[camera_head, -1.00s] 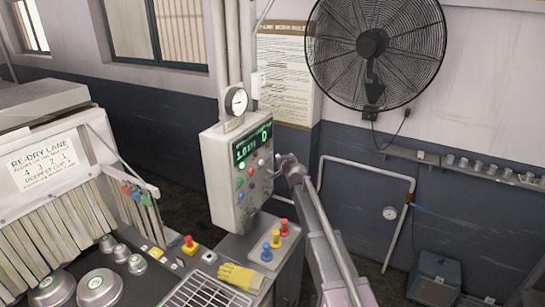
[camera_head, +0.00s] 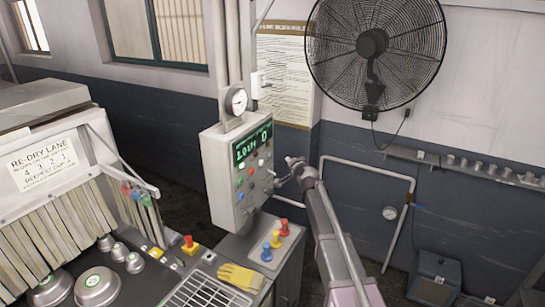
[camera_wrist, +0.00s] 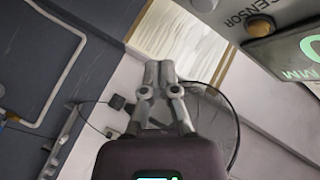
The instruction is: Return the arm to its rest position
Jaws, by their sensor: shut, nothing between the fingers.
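My arm rises from the bottom of the head view, right of the control box (camera_head: 238,172). My gripper (camera_head: 281,181) is at the arm's far end, close to the right side of the box's button panel; whether it touches cannot be told there. In the wrist view my gripper (camera_wrist: 158,66) has its two fingers together, with nothing between them. The wrist view shows the box's display (camera_wrist: 295,50) at upper right, apart from the fingers.
A pedestal (camera_head: 262,238) with coloured knobs and a yellow glove (camera_head: 240,277) stands below the box. The re-dry lane machine (camera_head: 50,200) with round weights is at left. A wall fan (camera_head: 374,50), pipe (camera_head: 412,205) and blue box (camera_head: 435,275) are at right.

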